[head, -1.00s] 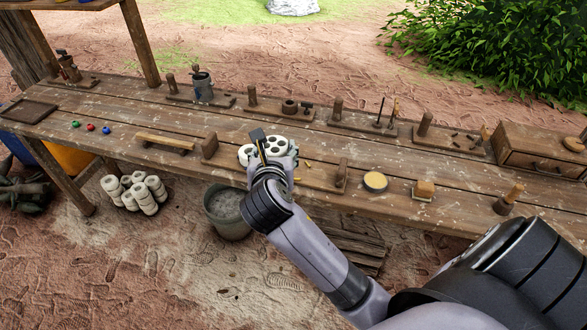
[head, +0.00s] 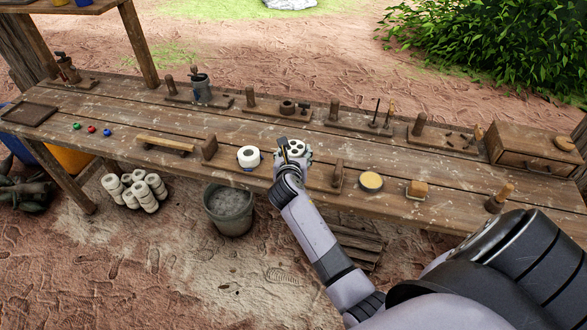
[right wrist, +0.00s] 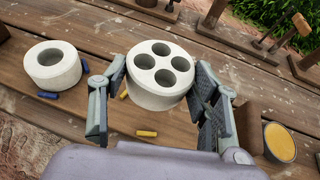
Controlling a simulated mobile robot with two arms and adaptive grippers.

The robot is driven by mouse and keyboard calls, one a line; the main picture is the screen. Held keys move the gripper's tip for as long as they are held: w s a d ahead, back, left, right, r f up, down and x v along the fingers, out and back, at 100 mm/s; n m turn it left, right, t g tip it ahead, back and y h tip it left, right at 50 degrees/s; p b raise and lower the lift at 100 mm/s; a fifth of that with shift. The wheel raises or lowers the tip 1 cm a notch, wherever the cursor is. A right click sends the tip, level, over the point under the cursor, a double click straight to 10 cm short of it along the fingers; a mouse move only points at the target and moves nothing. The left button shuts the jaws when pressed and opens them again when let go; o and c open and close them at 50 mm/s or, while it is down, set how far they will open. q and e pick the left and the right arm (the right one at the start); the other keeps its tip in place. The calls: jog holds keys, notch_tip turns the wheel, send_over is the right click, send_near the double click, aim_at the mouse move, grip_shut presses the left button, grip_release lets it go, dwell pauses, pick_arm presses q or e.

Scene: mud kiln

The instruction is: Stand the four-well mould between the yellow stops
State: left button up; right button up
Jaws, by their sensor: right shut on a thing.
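The four-well mould (head: 297,147) is a pale round block with four dark holes in its top. My right gripper (head: 294,153) is shut on it, one finger on each side in the right wrist view, where the mould (right wrist: 159,76) looks upright. A yellow stop (right wrist: 146,133) lies on the board just in front of the mould. Another yellow stop (right wrist: 124,94) shows partly at the mould's left, by the finger. I cannot tell whether the mould's base touches the board. Other yellow stops are hidden. My left gripper is not in view.
A single-hole white mould (head: 248,157) stands to the left among blue stops (right wrist: 48,95). Wooden end blocks (head: 209,147) and (head: 338,173) rise at either end of the board. A yellow-topped round tin (head: 371,182) sits farther right. Tool boards line the back.

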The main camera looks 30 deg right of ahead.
jog(key=shift+f+b, duration=0.55)
jog(key=shift+f, duration=2.35)
jog(key=o, duration=1.3)
jog(key=shift+f, duration=0.15)
jog(key=shift+o, duration=0.2)
jog(key=shift+a+r, duration=0.1)
jog(key=shift+r, duration=0.1)
jog(key=v, duration=1.2)
jog(key=shift+f, duration=0.15)
